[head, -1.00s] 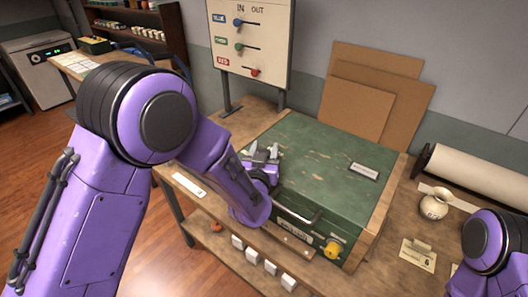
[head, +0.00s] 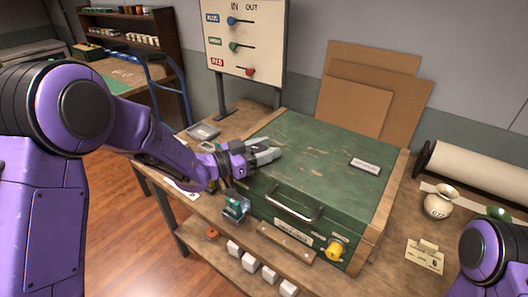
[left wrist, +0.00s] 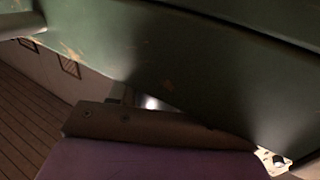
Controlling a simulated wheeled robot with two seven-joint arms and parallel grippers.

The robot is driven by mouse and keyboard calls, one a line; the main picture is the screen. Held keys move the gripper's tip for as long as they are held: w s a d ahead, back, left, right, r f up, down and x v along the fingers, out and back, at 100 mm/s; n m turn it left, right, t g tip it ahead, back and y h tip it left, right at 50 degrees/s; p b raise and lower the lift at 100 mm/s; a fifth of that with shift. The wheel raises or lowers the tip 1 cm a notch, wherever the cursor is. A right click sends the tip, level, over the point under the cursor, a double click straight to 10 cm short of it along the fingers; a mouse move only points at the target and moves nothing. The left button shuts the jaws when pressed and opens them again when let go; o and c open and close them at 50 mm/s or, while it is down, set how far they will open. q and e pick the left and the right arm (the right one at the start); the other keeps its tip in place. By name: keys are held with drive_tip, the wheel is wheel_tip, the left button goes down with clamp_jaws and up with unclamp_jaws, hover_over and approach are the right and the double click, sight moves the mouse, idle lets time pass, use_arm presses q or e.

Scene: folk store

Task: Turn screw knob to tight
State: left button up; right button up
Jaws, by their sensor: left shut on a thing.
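A yellow knob (head: 336,250), which looks like the screw knob, sits low on the right of the front face of a green case (head: 330,150). Any marks around it are too small to read. My left gripper (head: 272,152) is at the left edge of the case's lid, well left of and behind the knob. Its fingers point right and look closed together; what is between them I cannot make out. In the left wrist view the case's green surface (left wrist: 200,60) is very close, and the fingertips are not clear. My right gripper is out of view.
A metal handle (head: 293,205) sticks out of the case's front. A small teal-topped device (head: 236,208) stands below my left wrist. A white vase (head: 438,202) and a card (head: 425,256) are to the right. The lever board (head: 245,40) and cardboard sheets (head: 370,90) stand behind.

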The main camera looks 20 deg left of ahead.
use_arm(q)
drive_tip(key=shift+s+d+r+m+g+h+b, duration=0.1)
drive_tip(key=shift+m+g+h+b, duration=0.15)
drive_tip(key=shift+m+g+h, duration=0.9)
drive_tip(key=shift+s+d+m+g+h+b, duration=0.1)
drive_tip(key=shift+m+g+h+b, duration=0.15)
drive_tip(key=shift+m+g+h, duration=0.85)
drive_tip(key=shift+g+y, duration=0.45)
drive_tip(key=o, duration=1)
drive_tip(key=shift+c, duration=0.2)
drive_tip(key=shift+s+a, duration=0.1)
drive_tip(key=shift+a, duration=0.15)
drive_tip(key=b+v, duration=0.2)
drive_tip(key=v, duration=0.8)
drive_tip(key=shift+b, duration=0.4)
